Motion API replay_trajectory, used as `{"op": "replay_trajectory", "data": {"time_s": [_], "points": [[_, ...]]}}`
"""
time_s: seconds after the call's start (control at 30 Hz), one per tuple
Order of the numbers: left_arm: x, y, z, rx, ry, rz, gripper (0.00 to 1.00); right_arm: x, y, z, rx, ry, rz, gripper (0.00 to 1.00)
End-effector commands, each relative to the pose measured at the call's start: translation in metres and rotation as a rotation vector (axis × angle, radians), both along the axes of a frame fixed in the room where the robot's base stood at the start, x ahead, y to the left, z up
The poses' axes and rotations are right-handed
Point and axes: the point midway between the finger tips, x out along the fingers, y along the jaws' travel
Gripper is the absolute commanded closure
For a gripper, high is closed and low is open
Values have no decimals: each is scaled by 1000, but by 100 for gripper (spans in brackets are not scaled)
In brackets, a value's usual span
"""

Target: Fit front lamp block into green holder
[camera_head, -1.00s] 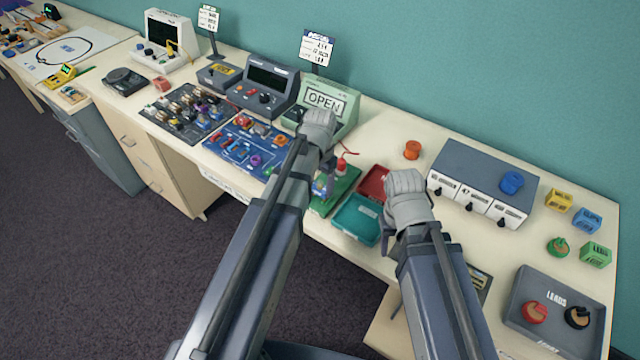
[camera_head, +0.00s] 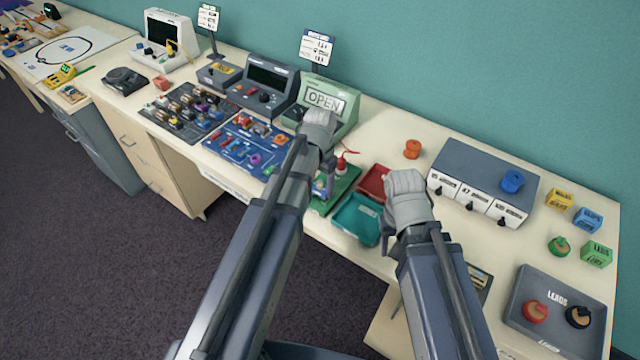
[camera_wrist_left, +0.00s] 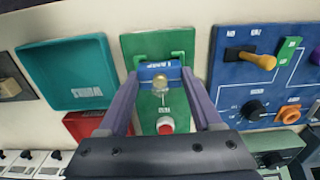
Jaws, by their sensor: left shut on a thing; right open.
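My left gripper (camera_head: 322,186) is over the green board (camera_head: 347,185) on the bench. In the left wrist view its two purple-grey fingers (camera_wrist_left: 160,76) are shut on a blue lamp block (camera_wrist_left: 158,70) with a small yellowish bulb. The block sits at the raised green holder (camera_wrist_left: 183,58) on the green board; I cannot tell whether it is fully seated. A red button (camera_wrist_left: 165,126) is on the same board. My right gripper (camera_head: 387,226) is open beside the teal tray, its fingers mostly hidden behind the hand.
The teal tray (camera_head: 357,219) and a red tray (camera_head: 372,182) lie right of the green board. The blue circuit board (camera_head: 236,153) is to its left. The mint OPEN box (camera_head: 333,88) stands behind. A grey three-front unit (camera_head: 470,165) is at the right.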

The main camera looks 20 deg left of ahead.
Motion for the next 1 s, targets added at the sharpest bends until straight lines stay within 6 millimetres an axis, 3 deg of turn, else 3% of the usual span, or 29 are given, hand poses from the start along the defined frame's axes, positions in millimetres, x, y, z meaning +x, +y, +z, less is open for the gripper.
{"op": "replay_trajectory", "data": {"time_s": [0.8, 0.83, 1.0], "points": [[0, 0, -10, 0, 0, 0, 89, 0, 0, -10, 0, 0, 0, 50], [0, 0, -10, 0, 0, 0, 32, 0, 0, -10, 0, 0, 0, 50], [0, 0, -9, 0, 0, 0, 13, 0, 0, -9, 0, 0, 0, 50]]}}
